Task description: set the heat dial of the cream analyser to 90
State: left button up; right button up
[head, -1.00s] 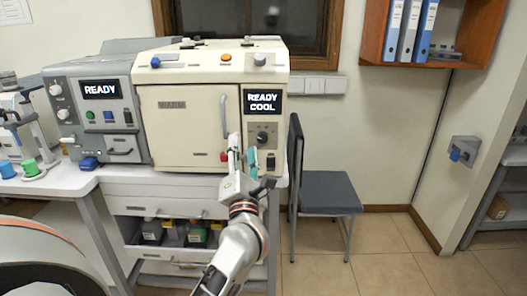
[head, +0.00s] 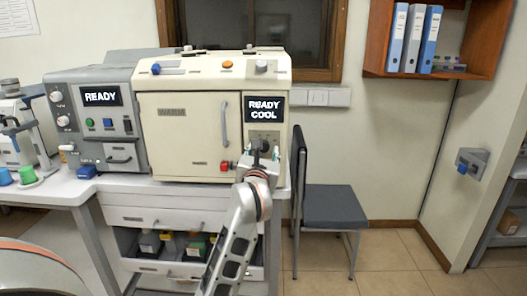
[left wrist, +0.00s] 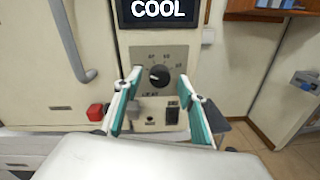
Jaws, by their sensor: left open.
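The cream analyser (head: 180,128) stands on the bench, with a display (head: 264,109) reading READY COOL. Its heat dial (left wrist: 159,75) is a dark round knob on a grey plate under the display, with small markings around it that I cannot read for certain. In the head view my gripper and wrist largely hide the dial. My left gripper (left wrist: 165,98) is open in front of the panel, one teal-padded finger to each side of the dial's lower area. The fingers look apart from the knob, and nothing is between them. My right gripper is not in view.
A red button (left wrist: 96,111) and a dark switch (left wrist: 172,115) sit low on the panel near the fingers. The door handle (head: 223,120) is to the left. A grey analyser (head: 98,130) stands further left. A chair (head: 336,205) is right of the bench.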

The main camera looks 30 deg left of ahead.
pick_arm(q)
jog(key=shift+w+a, duration=0.25)
jog(key=shift+w, duration=0.15)
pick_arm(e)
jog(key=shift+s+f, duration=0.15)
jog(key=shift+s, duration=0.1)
pick_arm(q)
jog(key=shift+c, duration=0.4)
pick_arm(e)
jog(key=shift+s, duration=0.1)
